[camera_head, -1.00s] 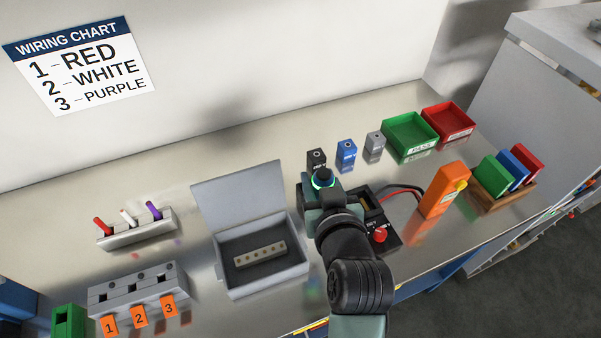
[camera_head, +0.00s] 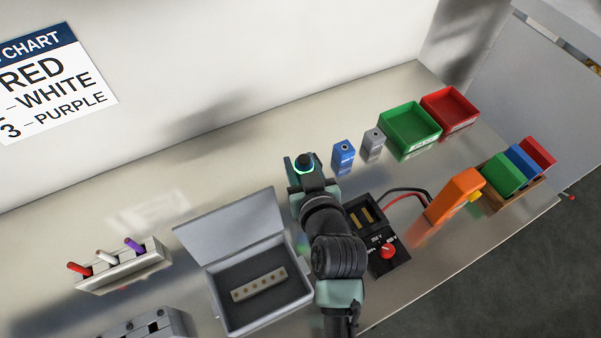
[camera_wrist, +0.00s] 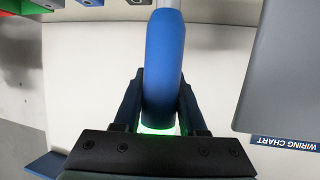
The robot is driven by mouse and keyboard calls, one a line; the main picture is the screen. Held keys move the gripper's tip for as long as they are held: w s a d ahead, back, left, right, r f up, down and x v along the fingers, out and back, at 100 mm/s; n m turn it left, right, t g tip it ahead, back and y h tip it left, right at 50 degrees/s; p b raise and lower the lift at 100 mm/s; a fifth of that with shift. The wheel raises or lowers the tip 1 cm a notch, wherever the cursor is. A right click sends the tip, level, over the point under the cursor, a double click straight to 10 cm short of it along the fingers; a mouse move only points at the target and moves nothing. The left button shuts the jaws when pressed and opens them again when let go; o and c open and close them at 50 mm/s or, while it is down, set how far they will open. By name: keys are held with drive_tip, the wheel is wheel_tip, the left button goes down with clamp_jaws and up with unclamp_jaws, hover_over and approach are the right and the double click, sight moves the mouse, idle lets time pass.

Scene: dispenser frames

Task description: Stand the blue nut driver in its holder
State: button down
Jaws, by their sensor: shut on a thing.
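The blue nut driver (camera_wrist: 165,70) fills the middle of the wrist view, its thick blue handle between the two fingers of my gripper (camera_wrist: 161,108). Its grey shaft runs out of the top of that view, so its tip is hidden.
A grey block (camera_head: 373,143) stands right of the blue one, with green (camera_head: 411,147) and red (camera_head: 472,122) bins beyond. A black tester (camera_head: 387,262) with an orange meter (camera_head: 454,195) and an open grey box (camera_head: 220,303) are close to my arm. The bench behind is clear.

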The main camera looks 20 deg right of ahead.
drive_tip(key=shift+w+f, duration=0.1)
drive_tip(key=shift+f, duration=1.7)
drive_tip(key=shift+c, duration=2.3)
unclamp_jaws()
drive_tip(key=shift+f, duration=0.1)
drive_tip(key=b+v, duration=0.1)
drive_tip(key=v, duration=1.1)
drive_tip(key=shift+r+b, duration=0.25)
drive_tip(key=shift+b, duration=0.05)
drive_tip(key=shift+r, duration=0.1)
